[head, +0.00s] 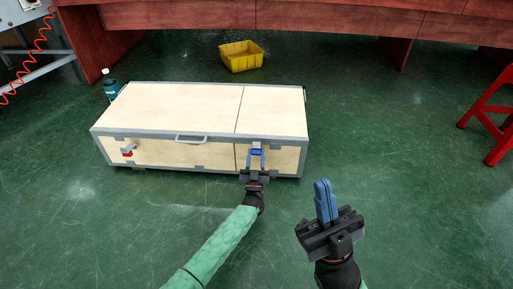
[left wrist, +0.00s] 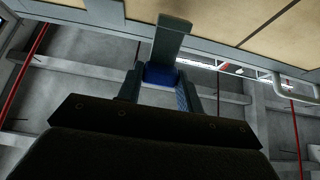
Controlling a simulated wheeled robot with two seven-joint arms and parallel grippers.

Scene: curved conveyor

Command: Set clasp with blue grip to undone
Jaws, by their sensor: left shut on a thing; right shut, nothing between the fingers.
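A long wooden case (head: 170,107) with grey metal edges lies on the floor, its lid down. The clasp with the blue grip (head: 256,151) is on the right part of its front face. My left gripper (head: 256,160) is at that clasp, shut on its blue grip, which also shows between the fingers in the left wrist view (left wrist: 160,76). A grey metal part of the clasp (left wrist: 172,35) reaches up toward the case edge in that view. A second clasp with a red grip (head: 127,153) is on the left of the front. My right gripper (head: 324,203) is shut and empty, right of the case.
A grey handle (head: 191,139) is on the case's front, between the clasps. A yellow bin (head: 240,56) stands behind the case and a teal bottle (head: 110,88) at its back left. A red stool (head: 492,125) is at the right. The green floor in front is clear.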

